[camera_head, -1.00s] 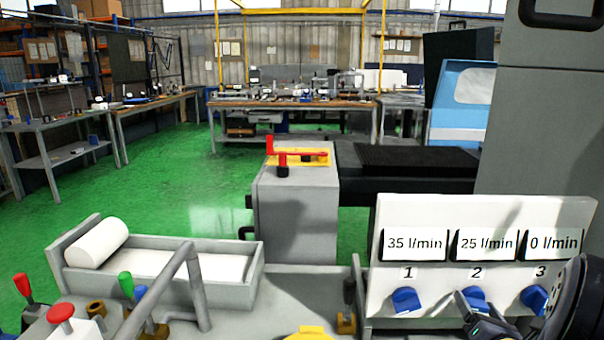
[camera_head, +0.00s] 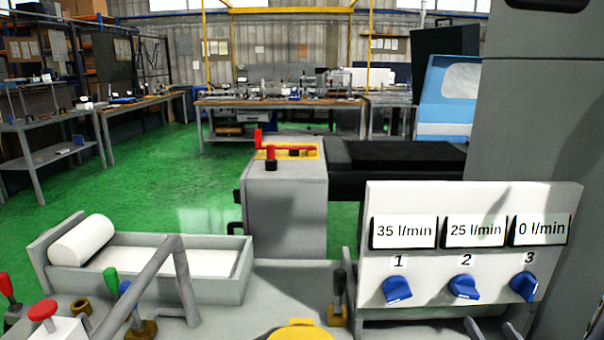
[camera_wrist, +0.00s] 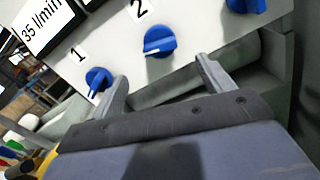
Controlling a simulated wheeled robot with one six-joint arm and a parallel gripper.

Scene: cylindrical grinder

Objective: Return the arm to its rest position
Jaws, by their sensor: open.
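My gripper (camera_wrist: 163,90) is open and empty in the wrist view, its two fingers spread below the flow panel. In the head view only its fingertips (camera_head: 490,328) show at the bottom right edge, below knobs 2 and 3. The white flow panel (camera_head: 375,270) carries three blue knobs: knob 1 (camera_head: 397,290), knob 2 (camera_head: 463,287) and knob 3 (camera_head: 524,285). The displays above read 35, 25 and 0 l/min. In the wrist view, knob 1 (camera_wrist: 98,80) and knob 2 (camera_wrist: 159,42) stand beyond the fingers, apart from them.
A grey tray (camera_head: 200,287) with a white roll (camera_head: 83,240) lies at the left. A bent grey bar (camera_head: 150,274), a red button (camera_head: 42,311) and small levers stand at the front left. A tall grey cabinet (camera_head: 530,120) rises at the right. The green floor (camera_head: 170,180) is open behind.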

